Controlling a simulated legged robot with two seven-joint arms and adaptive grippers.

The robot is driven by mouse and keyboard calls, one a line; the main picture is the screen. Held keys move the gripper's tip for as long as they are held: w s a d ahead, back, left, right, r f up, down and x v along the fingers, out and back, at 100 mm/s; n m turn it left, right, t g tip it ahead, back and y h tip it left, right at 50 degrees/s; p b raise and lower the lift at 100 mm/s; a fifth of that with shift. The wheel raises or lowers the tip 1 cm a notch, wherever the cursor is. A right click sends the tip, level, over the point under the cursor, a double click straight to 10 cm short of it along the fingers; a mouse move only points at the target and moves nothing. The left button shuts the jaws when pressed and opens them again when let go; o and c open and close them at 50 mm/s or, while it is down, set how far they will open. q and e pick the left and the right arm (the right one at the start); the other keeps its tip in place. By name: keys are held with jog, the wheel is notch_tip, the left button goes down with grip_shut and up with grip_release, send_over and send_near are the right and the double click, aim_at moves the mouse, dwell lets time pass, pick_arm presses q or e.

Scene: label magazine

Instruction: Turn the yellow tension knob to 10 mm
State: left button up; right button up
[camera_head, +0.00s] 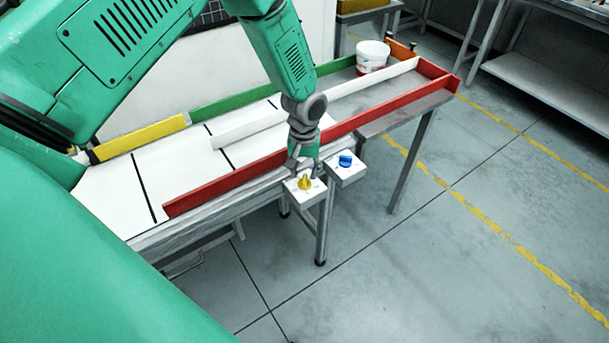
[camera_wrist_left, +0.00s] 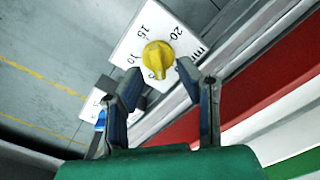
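The yellow tension knob (camera_head: 305,183) sits on a white box (camera_head: 294,188) at the front edge of the conveyor. In the left wrist view the knob (camera_wrist_left: 158,56) stands on a white dial face (camera_wrist_left: 128,48) with the marks 10, 15 and 20. A narrow part of the knob points toward the gripper; its exact reading cannot be told. My left gripper (camera_head: 305,168) is right at the knob, pointing down. In the left wrist view its two fingers (camera_wrist_left: 160,82) are apart, with the knob just beyond and between the tips; contact is not clear. My right gripper is not in view.
A blue knob (camera_head: 346,160) on a second white box (camera_head: 347,173) stands close by on the right. A red rail (camera_head: 240,184) runs behind the boxes. A white bucket (camera_head: 372,57) stands at the conveyor's far end. Open floor (camera_head: 440,260) lies in front.

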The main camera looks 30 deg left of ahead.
pick_arm(q)
jog(key=shift+d+f, duration=0.25)
jog(key=shift+f, duration=0.85)
jog(key=shift+a, duration=0.15)
grip_shut()
jog(key=shift+m, duration=0.3)
